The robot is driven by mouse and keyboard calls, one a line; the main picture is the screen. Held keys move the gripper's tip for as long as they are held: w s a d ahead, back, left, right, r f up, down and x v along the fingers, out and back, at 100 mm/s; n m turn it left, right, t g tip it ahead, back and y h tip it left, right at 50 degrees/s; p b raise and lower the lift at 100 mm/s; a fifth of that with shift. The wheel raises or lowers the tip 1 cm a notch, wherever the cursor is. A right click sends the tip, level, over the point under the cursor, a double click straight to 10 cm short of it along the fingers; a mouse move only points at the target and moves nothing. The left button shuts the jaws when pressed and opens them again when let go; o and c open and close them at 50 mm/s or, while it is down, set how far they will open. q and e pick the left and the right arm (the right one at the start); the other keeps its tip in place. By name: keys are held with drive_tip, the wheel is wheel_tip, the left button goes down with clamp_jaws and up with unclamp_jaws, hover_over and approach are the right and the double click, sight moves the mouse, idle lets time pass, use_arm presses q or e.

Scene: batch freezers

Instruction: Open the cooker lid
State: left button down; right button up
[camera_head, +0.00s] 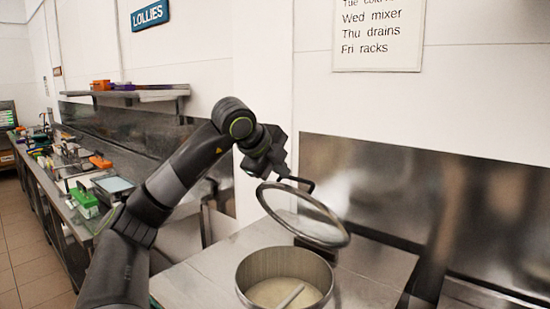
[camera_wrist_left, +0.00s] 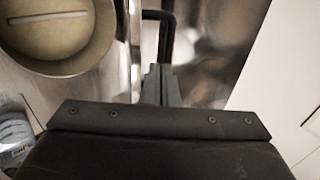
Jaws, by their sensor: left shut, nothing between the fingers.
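The cooker (camera_head: 283,257) is a round steel pot on the steel worktop, with pale contents and a light stick-like thing inside. It also shows in the left wrist view (camera_wrist_left: 108,38). Its lid (camera_head: 303,214), glass with a metal rim, stands tilted up above the back of the pot, leaving the mouth uncovered. The lid's dark handle (camera_wrist_left: 167,30) is just beyond the fingertips in the left wrist view. My left gripper (camera_head: 282,172) is shut and empty beside the upper part of the lid, also seen in the left wrist view (camera_wrist_left: 161,84). Whether it touches the handle is unclear.
A steel splashback (camera_head: 420,200) and white wall stand close behind the cooker. A long counter (camera_head: 60,185) with a green box (camera_head: 84,199) and other small items runs along the left. A wall shelf (camera_head: 130,94) hangs above it. Tiled floor lies free at far left.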

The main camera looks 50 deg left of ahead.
sight(296, 180)
use_arm(q)
drive_tip(key=shift+p+x, duration=0.5)
drive_tip(key=shift+x, duration=1.5)
drive_tip(key=shift+w+r+p, duration=0.3)
drive_tip(key=shift+r+p, duration=0.05)
drive_tip(key=shift+p, duration=0.1)
drive_tip(key=shift+w+a+r+p, duration=0.1)
drive_tip(key=shift+w+r+p, duration=0.2)
drive_tip(key=shift+w+p, duration=0.25)
drive_tip(key=shift+w+r+p, duration=0.25)
drive_tip(key=shift+w+p, duration=0.25)
drive_tip(key=w+a+r+p, duration=0.1)
drive_tip(key=w+r+p, duration=0.1)
drive_tip(key=w+p, duration=0.5)
drive_tip(key=shift+w+a, duration=0.2)
drive_tip(key=shift+w, duration=2.7)
